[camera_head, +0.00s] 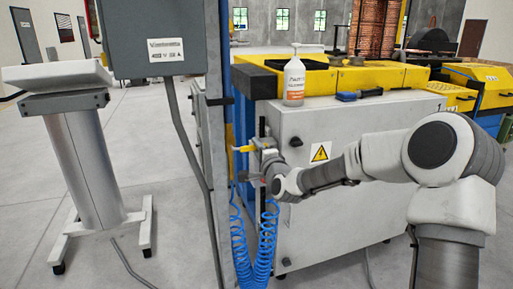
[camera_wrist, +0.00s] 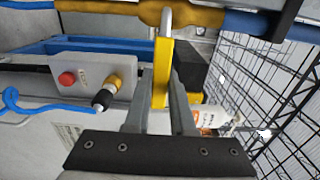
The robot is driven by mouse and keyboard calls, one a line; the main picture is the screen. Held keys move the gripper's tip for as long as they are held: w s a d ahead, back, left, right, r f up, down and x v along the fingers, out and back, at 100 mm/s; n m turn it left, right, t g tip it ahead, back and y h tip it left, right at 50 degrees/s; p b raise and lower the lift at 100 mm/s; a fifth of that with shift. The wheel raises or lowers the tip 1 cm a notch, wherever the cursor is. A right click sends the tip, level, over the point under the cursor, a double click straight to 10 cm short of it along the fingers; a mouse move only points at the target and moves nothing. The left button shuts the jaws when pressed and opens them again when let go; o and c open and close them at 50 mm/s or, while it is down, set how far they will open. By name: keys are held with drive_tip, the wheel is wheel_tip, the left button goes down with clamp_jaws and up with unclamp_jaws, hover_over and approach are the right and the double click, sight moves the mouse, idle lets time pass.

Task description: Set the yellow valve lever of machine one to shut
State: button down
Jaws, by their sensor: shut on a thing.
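The yellow valve lever (camera_wrist: 161,76) is a flat bar in the upper middle of the wrist view. It reaches from a brass-coloured pipe fitting (camera_wrist: 128,12) down between my two fingers. My gripper (camera_wrist: 163,92) is shut on the lever, with a finger at each side. In the head view the yellow valve part (camera_head: 245,149) shows beside the blue post, at the left side of the white machine cabinet (camera_head: 350,128). My gripper (camera_head: 262,158) is close against it there. My wrist hides part of the valve, and the exact lever angle is hard to tell.
A control box with a red button (camera_wrist: 67,78) and coiled blue hoses (camera_head: 265,235) are close to my gripper. A white bottle (camera_head: 294,80) stands on the machine top. A grey panel (camera_head: 155,38) and pedestal (camera_head: 80,150) stand left. Black mesh (camera_wrist: 285,95) is at right in the wrist view.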

idle(0.4)
drive_tip(key=c, duration=0.8)
unclamp_jaws()
drive_tip(key=shift+o, duration=0.2)
drive_tip(key=p+v, duration=0.3)
drive_tip(key=v, duration=1.4)
drive_tip(key=shift+s, duration=0.2)
